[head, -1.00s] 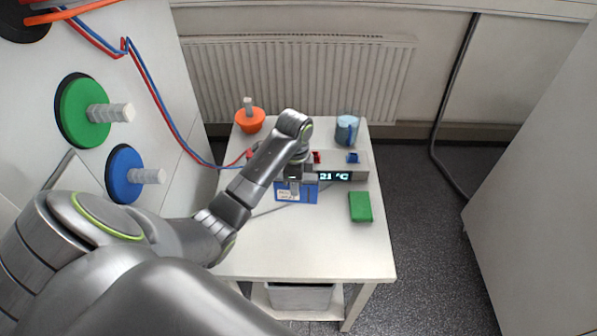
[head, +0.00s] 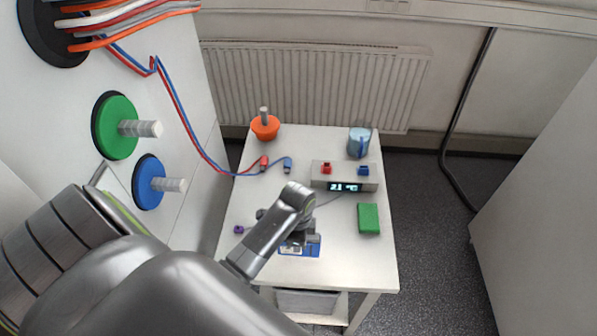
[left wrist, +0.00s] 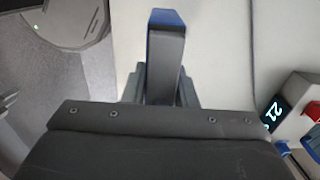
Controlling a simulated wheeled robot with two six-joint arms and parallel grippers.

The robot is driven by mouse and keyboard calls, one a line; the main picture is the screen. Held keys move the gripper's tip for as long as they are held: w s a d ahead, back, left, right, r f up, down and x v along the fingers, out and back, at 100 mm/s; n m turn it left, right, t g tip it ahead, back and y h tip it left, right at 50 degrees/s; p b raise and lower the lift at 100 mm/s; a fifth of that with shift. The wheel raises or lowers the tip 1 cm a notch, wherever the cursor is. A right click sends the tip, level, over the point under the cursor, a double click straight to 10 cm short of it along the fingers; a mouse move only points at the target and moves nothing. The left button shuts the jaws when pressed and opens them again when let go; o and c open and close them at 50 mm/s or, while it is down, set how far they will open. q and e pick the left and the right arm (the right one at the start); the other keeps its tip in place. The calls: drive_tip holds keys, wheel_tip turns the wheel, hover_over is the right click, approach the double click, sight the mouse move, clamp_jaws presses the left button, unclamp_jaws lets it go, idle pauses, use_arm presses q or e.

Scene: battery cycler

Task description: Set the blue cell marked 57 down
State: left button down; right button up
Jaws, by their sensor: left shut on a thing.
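The blue cell (head: 312,251) has a white label whose number I cannot read. It is over the near part of the white table (head: 345,270). My left gripper (head: 300,237) is shut on it from above, and my arm hides part of it. I cannot tell whether its underside touches the table. In the left wrist view, a blue end of the cell (left wrist: 165,17) shows past the dark jaws. My right gripper is not in view.
The cycler box (head: 345,172) with a lit display and red and blue plugs stands at the back right. A green block (head: 368,219), a blue mug (head: 358,142), an orange object (head: 265,127), red and blue cable ends (head: 264,163) and a small purple item (head: 239,229) are on the table.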

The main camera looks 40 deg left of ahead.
use_arm(q)
drive_tip(key=shift+f+p, duration=0.35)
drive_tip(key=shift+f, duration=1.25)
drive_tip(key=shift+w+f, duration=0.1)
drive_tip(key=shift+f, duration=0.35)
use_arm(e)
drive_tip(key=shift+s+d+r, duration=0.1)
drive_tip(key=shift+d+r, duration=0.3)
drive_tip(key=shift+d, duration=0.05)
use_arm(q)
drive_tip(key=shift+f, duration=0.1)
drive_tip(key=c, duration=1.2)
unclamp_jaws()
drive_tip(key=shift+o, duration=0.2)
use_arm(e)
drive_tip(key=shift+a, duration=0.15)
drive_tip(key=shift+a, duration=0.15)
use_arm(q)
drive_tip(key=shift+r, duration=0.55)
wheel_tip(320, 180, up, 10)
drive_tip(key=shift+f+b, duration=0.2)
drive_tip(key=shift+b, duration=0.5)
drive_tip(key=shift+r, duration=0.75)
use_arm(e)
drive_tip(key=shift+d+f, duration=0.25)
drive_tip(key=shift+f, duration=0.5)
